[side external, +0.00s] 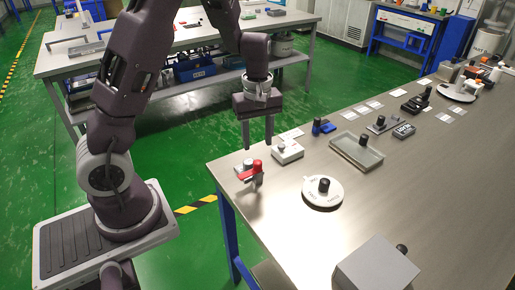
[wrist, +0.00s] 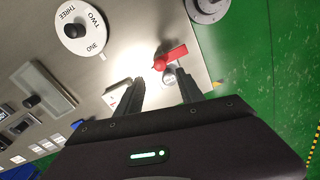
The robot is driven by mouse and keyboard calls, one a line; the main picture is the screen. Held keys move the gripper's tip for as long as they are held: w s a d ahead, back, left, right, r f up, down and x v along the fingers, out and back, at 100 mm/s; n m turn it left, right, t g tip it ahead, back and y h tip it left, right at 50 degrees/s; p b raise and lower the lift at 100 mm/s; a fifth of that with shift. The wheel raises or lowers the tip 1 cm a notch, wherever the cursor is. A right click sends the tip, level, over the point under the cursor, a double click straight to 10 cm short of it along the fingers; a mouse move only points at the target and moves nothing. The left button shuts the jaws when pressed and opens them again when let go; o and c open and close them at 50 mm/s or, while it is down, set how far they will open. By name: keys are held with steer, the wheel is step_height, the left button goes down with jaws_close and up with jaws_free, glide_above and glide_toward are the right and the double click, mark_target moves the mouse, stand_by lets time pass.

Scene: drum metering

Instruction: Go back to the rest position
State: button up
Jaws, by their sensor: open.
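My gripper (side external: 257,143) is open, pointing down, with its two fingers apart and nothing visible between them. In the side view it hangs above the near left end of the steel table (side external: 420,185), close to a red-handled valve (side external: 256,170). In the wrist view the fingertips (wrist: 160,84) point toward the valve, whose red handle (wrist: 175,54) lies just beyond them. A gap between fingers and valve seems to show in the side view, but its exact size is unclear. No marker for the rest position is visible.
A white dial (side external: 323,197) with a black knob and a small pale box (side external: 289,153) are near the valve. A shallow tray (side external: 370,157) and several small devices stand farther along. A grey box (side external: 375,268) is at the front. A second bench (side external: 110,60) stands behind my arm.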

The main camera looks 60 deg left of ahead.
steer(key=shift+r, duration=0.1)
steer(key=s+d+r+m+t+h, duration=0.1)
steer(key=s+d+r+m, duration=0.15)
steer(key=r, duration=0.25)
steer(key=s+d+r+m+t, duration=0.1)
steer(key=s+d+r+m, duration=0.1)
steer(key=d+r, duration=0.25)
steer(key=s+d+r+m+t, duration=0.1)
steer(key=s+d+r+m, duration=0.1)
steer(key=s+r+m, duration=0.2)
steer(key=s+d+r+m+t+y, duration=0.1)
steer(key=s+d+r+m+t, duration=0.1)
steer(key=s+m, duration=0.4)
steer(key=s+r, duration=0.1)
steer(key=s, duration=0.4)
steer(key=shift+d+r+m+t, duration=0.3)
steer(key=shift+d+r+m, duration=0.05)
steer(key=shift+d+r, duration=0.05)
